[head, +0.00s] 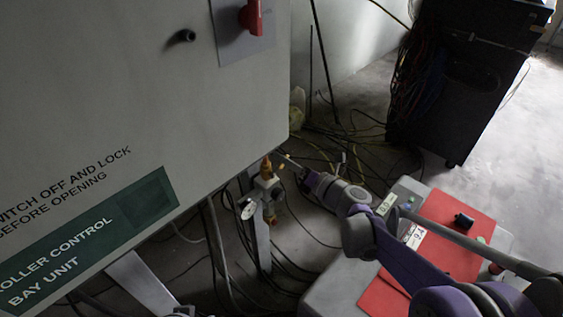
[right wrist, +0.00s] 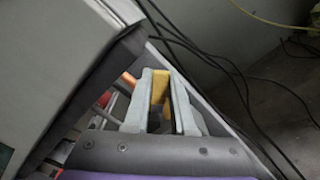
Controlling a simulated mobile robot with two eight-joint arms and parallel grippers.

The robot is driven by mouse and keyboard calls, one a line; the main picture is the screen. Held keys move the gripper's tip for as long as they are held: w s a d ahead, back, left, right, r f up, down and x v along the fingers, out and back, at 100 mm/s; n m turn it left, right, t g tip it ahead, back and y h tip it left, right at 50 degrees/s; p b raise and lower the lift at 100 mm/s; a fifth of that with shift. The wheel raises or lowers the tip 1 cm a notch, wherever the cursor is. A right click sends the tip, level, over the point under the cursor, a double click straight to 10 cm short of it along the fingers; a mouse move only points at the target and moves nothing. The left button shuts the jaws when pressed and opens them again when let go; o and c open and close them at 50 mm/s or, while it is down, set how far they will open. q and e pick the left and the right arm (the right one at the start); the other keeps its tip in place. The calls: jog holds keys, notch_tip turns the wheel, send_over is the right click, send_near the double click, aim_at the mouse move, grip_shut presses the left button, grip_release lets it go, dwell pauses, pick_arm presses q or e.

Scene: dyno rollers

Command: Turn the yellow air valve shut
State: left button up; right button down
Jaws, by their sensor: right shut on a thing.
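The yellow air valve (head: 266,168) is beside the lower right edge of the grey control cabinet, at the top of a pale fitting (head: 266,184) on a post. My right gripper (head: 281,160) reaches it from the right. In the right wrist view, the yellow handle (right wrist: 160,88) stands between the two pale fingers of my right gripper (right wrist: 163,84), and the gripper is shut on it. The fingers hide part of the handle, and its exact angle to the pipe is hard to tell. I do not make out my left gripper.
The cabinet (head: 110,110) with a red switch (head: 251,16) fills the left, close to my right gripper. Loose cables (head: 345,150) cover the floor behind. A grey box with a red top (head: 445,225) lies under my right arm. A black cabinet (head: 460,75) stands at the back.

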jog(key=shift+w+d+f+m+b, duration=0.15)
jog(key=shift+f+m+b, duration=0.45)
jog(key=shift+m, duration=0.75)
jog(key=shift+w+d+f+m+b, duration=0.15)
jog(key=shift+f+m+b, duration=0.4)
jog(key=shift+m, duration=0.85)
jog(key=shift+w+d+f+m+b, duration=0.15)
jog(key=shift+f+m+b, duration=0.4)
jog(key=shift+m, duration=0.8)
jog(key=shift+f, duration=0.15)
jog(key=c, duration=0.7)
grip_release()
jog(key=shift+c, duration=0.2)
jog(key=p+v, duration=0.1)
jog(key=v, duration=1)
jog(key=shift+w, duration=0.1)
